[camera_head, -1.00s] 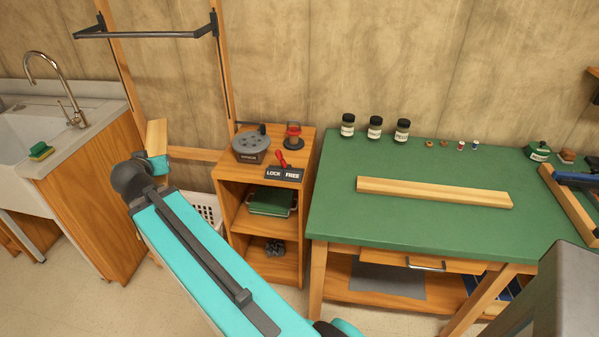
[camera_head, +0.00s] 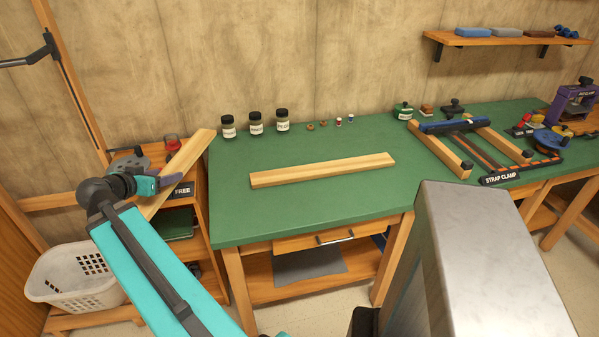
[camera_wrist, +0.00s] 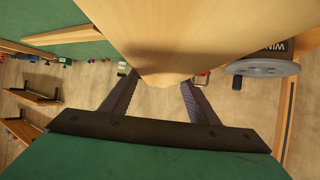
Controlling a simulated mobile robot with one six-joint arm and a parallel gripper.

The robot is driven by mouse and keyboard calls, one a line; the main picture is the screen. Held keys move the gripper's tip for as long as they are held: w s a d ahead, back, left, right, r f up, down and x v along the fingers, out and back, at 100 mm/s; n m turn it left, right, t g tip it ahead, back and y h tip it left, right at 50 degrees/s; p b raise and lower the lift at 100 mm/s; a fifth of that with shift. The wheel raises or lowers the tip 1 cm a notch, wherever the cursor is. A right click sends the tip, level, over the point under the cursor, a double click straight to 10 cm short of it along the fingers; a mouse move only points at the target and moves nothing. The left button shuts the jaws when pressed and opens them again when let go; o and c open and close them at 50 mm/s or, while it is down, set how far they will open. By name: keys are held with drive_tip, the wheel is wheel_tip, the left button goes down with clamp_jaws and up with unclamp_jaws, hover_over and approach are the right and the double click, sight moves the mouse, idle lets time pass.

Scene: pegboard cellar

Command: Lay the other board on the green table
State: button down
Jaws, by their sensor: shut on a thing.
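My gripper (camera_head: 166,182) is at the left of the head view, shut on a light wooden board (camera_head: 185,163). The held board is tilted, its upper end near the left edge of the green table and in front of the small shelf unit. In the wrist view the held board (camera_wrist: 180,35) fills the top middle between the two fingers. Another wooden board (camera_head: 322,170) lies flat on the green table (camera_head: 300,212), in the middle of its left part. It also shows at the upper left of the wrist view (camera_wrist: 62,36).
Several jars (camera_head: 255,123) and small pots stand along the table's back edge. A strap clamp frame (camera_head: 455,126) lies on the right part. Green surface is clear in front of the lying board. A white basket (camera_head: 75,285) stands at lower left.

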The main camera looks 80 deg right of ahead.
drive_tip(key=s+d+f+m+g+y+b, duration=0.1)
drive_tip(key=s+d+f+m+g, duration=0.1)
drive_tip(key=s, duration=1.1)
drive_tip(key=s+d+f+m+g+y+b, duration=0.2)
drive_tip(key=s+d+m+g, duration=0.2)
drive_tip(key=s, duration=0.9)
drive_tip(key=s+d+f+m+g+y+b, duration=0.1)
drive_tip(key=s+d, duration=0.5)
drive_tip(key=s, duration=0.7)
drive_tip(key=shift+s+f+m+g+y, duration=0.2)
drive_tip(key=shift+f+m+g+y, duration=0.1)
drive_tip(key=shift+m+g, duration=0.45)
drive_tip(key=shift+s+f+m+g+y, duration=0.15)
drive_tip(key=shift+f+m+g+y, duration=0.15)
drive_tip(key=shift+m+g, duration=0.4)
drive_tip(key=s+m+y, duration=0.1)
drive_tip(key=s, duration=0.3)
drive_tip(key=s+a+f+m+g+y+b, duration=0.1)
drive_tip(key=s, duration=0.3)
drive_tip(key=s+a+m+y, duration=0.1)
drive_tip(key=s, duration=0.3)
drive_tip(key=shift+s+a+f+m+b, duration=0.15)
drive_tip(key=shift+s+m+b, duration=0.05)
drive_tip(key=shift+m+b, duration=0.15)
